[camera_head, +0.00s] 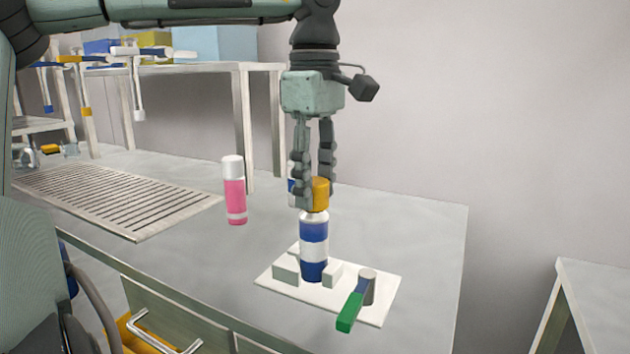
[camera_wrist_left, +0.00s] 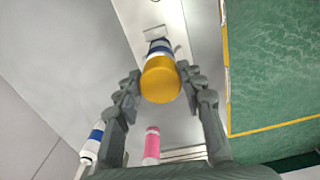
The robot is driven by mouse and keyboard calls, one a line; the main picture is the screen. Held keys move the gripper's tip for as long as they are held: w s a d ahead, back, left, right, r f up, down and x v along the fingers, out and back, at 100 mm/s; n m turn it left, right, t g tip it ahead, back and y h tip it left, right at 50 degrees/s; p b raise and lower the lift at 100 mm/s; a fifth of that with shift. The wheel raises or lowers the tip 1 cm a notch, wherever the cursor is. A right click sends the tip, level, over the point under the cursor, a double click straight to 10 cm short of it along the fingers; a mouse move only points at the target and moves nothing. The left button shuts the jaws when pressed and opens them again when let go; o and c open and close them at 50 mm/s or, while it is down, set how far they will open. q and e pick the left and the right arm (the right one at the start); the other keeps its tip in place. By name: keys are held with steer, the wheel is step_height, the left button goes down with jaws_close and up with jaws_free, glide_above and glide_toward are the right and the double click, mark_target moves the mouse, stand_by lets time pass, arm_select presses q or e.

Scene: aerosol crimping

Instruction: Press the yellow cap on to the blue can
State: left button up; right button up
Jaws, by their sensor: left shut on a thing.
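The blue can (camera_head: 314,246), with a white band, stands upright between white blocks on a white base plate (camera_head: 383,311). My left gripper (camera_head: 312,192) points down above the can and is shut on the yellow cap (camera_head: 321,193). The cap is at the top of the can; whether it touches or is seated cannot be told. In the left wrist view the yellow cap (camera_wrist_left: 160,80) is between the fingers, with the blue can (camera_wrist_left: 158,46) behind it. My right gripper is not in view.
A green-handled lever (camera_head: 350,312) and a grey post (camera_head: 368,287) are on the plate's right side. A pink can with a white top (camera_head: 234,190) stands to the left. Another blue-and-white can (camera_head: 291,184) is behind the gripper. A slatted grate (camera_head: 115,198) lies farther left.

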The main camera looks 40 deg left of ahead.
mark_target(315, 181)
arm_select(q)
steer(key=o, duration=0.8)
steer(key=shift+o, duration=0.5)
steer(key=o, duration=0.4)
steer(key=shift+o, duration=0.2)
steer(key=shift+r, duration=0.1)
steer(key=shift+r, duration=3.4)
